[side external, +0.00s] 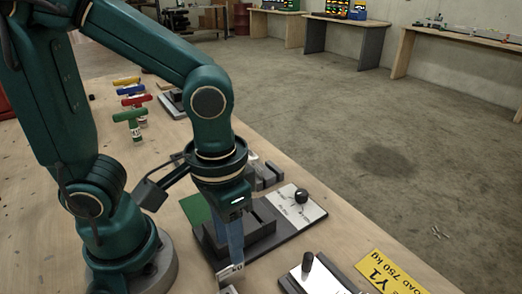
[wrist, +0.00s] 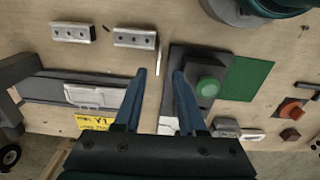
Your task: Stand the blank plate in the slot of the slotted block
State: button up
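My gripper (wrist: 160,72) is open, its two blue fingers pointing down at the bench; it also shows in the side view (side external: 229,252). A thin pale strip (wrist: 158,56), which looks like the blank plate seen edge-on, is just beyond the fingertips, between their lines and nearer the left one. In the side view a small pale piece with dark marks (side external: 231,270) is just below the fingers; I cannot tell if it is the same plate. Two silver blocks with dark holes (wrist: 135,38) (wrist: 73,32) lie past the fingertips.
A pale panel on a dark base (wrist: 95,95) and a yellow sign (wrist: 94,122) lie left. Coloured T-handles (side external: 130,115) stand farther back.

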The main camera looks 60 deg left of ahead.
aim_at(230, 266)
jog(key=shift+s+d+f, duration=0.15)
jog(key=shift+s+f, duration=0.1)
jog(key=shift+f, duration=2.45)
grip_shut()
